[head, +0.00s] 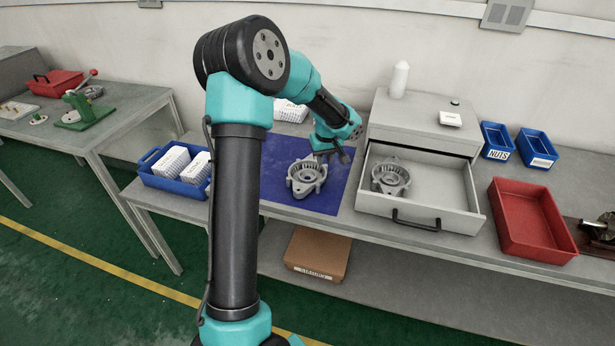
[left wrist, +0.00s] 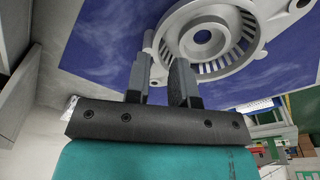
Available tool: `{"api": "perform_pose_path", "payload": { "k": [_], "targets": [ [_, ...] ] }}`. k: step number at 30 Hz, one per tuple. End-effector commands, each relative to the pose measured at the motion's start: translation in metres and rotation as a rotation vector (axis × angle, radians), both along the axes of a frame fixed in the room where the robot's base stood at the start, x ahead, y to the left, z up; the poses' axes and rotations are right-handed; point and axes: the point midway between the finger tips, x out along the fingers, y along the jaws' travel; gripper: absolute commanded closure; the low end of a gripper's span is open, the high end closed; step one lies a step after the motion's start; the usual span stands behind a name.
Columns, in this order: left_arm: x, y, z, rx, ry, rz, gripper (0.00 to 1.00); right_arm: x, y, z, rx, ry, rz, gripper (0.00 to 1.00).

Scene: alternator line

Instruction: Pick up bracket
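A grey metal bracket (head: 306,177), round with slots and lugs, lies flat on the blue mat (head: 275,158). In the left wrist view the bracket (left wrist: 207,36) fills the upper right, with its central hole and slotted ring showing. My left gripper (head: 335,157) is above the mat at the bracket's upper right side. In the left wrist view its two fingers (left wrist: 161,75) are apart, with the bracket's rim and a lug showing close beyond the tips. I cannot tell whether they touch it. A similar bracket (head: 391,178) lies in the open drawer. My right gripper is not in view.
The drawer (head: 437,190) stands open right of the mat, under a grey cabinet (head: 425,112) with a white bottle (head: 399,80). A red tray (head: 532,222) and blue bins (head: 497,141) are farther right. A blue crate (head: 175,172) with white boxes stands left.

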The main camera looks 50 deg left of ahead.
Motion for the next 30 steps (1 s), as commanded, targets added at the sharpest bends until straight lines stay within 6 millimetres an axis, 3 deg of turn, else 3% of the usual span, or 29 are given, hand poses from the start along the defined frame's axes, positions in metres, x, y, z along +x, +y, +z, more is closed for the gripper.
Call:
{"api": "perform_pose_path", "payload": {
  "k": [5,15,30],
  "targets": [
    [0.001,0.000,-0.008,0.000,0.001,-0.001,0.78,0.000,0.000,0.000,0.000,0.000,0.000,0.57],
    [0.004,0.002,-0.049,0.000,0.001,-0.001,0.78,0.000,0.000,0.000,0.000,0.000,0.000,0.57],
    [0.005,0.003,-0.051,0.000,0.000,0.000,0.78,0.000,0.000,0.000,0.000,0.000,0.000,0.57]
  ]
}}
